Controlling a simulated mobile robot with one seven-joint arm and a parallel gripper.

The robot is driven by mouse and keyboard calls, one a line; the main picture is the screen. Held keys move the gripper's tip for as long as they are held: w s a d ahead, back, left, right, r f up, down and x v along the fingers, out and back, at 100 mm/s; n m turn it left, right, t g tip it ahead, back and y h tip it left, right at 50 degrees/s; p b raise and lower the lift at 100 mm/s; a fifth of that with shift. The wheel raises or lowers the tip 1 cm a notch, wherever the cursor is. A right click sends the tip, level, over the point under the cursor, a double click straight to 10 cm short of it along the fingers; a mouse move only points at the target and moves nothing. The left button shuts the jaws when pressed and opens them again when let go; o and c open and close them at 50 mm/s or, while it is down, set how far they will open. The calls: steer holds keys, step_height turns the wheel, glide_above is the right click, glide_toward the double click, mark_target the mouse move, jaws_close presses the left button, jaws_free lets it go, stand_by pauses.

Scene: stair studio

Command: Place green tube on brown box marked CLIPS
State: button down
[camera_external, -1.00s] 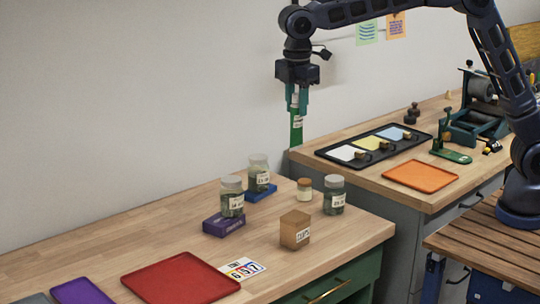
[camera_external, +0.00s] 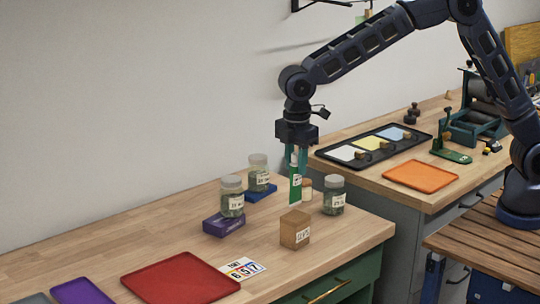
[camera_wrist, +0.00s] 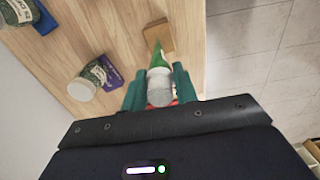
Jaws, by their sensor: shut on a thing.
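My gripper (camera_external: 296,162) is shut on the green tube (camera_external: 295,187) and holds it upright in the air. In the external view, the tube's lower end shows just above the brown box (camera_external: 295,229), which carries a white label too small to read. I cannot tell whether there is a gap in depth, but tube and box look apart. In the wrist view, the tube (camera_wrist: 160,75) with its pale cap sits between the teal fingers (camera_wrist: 160,90). There the brown box (camera_wrist: 158,36) lies beyond the tube's lower end, partly hidden by it.
Jars stand close by: one on a purple box (camera_external: 224,222), one on a blue box (camera_external: 261,193), one free jar (camera_external: 334,196) to the right. A red tray (camera_external: 180,279) and number card (camera_external: 242,268) lie in front left.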

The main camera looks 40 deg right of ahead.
steer(key=shift+f, duration=1.65)
steer(key=c, duration=1.1)
jaws_free()
step_height(320, 180, up, 12)
steer(key=shift+r, duration=0.2)
